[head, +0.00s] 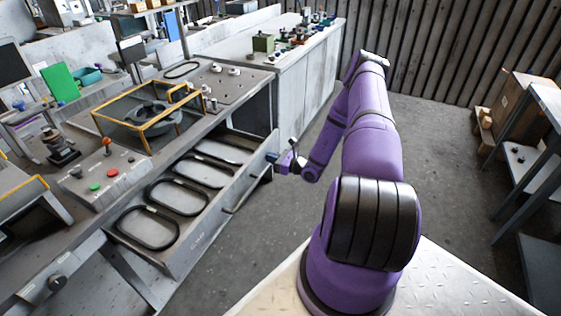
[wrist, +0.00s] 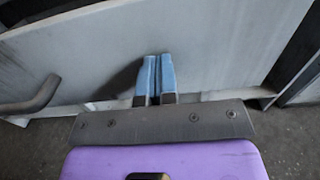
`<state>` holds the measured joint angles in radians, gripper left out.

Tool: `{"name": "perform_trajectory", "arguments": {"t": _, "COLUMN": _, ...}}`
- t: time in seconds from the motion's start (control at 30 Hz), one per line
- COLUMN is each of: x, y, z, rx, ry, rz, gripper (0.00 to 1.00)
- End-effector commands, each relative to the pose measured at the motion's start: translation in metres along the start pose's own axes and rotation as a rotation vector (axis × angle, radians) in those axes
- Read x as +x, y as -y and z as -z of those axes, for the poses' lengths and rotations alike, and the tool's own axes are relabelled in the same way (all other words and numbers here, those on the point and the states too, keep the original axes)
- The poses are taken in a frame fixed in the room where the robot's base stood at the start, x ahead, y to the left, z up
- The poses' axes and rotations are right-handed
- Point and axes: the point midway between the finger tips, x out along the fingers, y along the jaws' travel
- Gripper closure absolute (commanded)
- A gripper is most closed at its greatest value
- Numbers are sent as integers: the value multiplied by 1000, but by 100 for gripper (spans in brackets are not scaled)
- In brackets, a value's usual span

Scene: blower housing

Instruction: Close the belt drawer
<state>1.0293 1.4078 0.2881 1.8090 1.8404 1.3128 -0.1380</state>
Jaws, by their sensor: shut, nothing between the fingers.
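The belt drawer (head: 214,221) is a grey metal drawer pulled out from the workbench, with several black belts (head: 149,228) lying inside. A bar handle (head: 243,192) is on its front panel. My gripper (head: 273,157) is at the far end of the drawer front, to the right of the handle in the head view. In the wrist view, my gripper (wrist: 153,60) has its two blue fingers together and empty. They point at the drawer's grey front panel (wrist: 200,40), close to or touching it; I cannot tell which. Part of the handle (wrist: 38,97) shows at the left.
The workbench carries a yellow-framed housing (head: 150,118) and a control box (head: 104,178) with red and green buttons. A grey cabinet (head: 300,80) stands beyond the drawer. Shelving (head: 535,150) stands at the right. The floor (head: 440,160) between is clear.

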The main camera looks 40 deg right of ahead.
Motion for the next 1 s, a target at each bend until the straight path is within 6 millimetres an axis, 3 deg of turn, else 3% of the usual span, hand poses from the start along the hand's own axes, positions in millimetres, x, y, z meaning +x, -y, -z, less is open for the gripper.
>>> {"name": "perform_trajectory", "arguments": {"t": 0.6, "x": 167, "y": -1, "z": 0, "rx": -1, "ry": 1, "rz": -2, "gripper": 100}}
{"name": "perform_trajectory", "arguments": {"t": 0.8, "x": 206, "y": -1, "z": 0, "rx": -1, "ry": 0, "rz": -1, "gripper": 100}}
{"name": "perform_trajectory", "arguments": {"t": 1.0, "x": 230, "y": 0, "z": 0, "rx": 0, "ry": 0, "rz": -1, "gripper": 100}}
